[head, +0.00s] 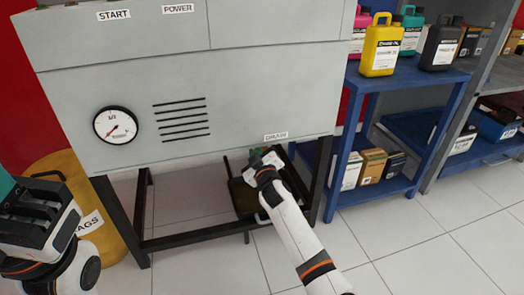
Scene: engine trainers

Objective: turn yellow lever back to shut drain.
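The DRAIN label (276,136) is on the lower right front of the grey cabinet (240,95). My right gripper (260,163) is just below this label, at the cabinet's lower edge. Its fingers are small and seen from behind, so I cannot tell whether they are open or touching anything. I cannot make out the yellow lever; the gripper covers much of the area below the label. A dark tray (243,203) is beneath, partly hidden by my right arm. My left gripper (42,190) is at the left edge, away from the drain; its opening is unclear.
A yellow drum marked "AGS" (107,222) stands left of the cabinet's dark frame (195,239), partly behind my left gripper. A blue shelf (355,150) with bottles and boxes stands close on the right. The tiled floor (440,245) at lower right is clear.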

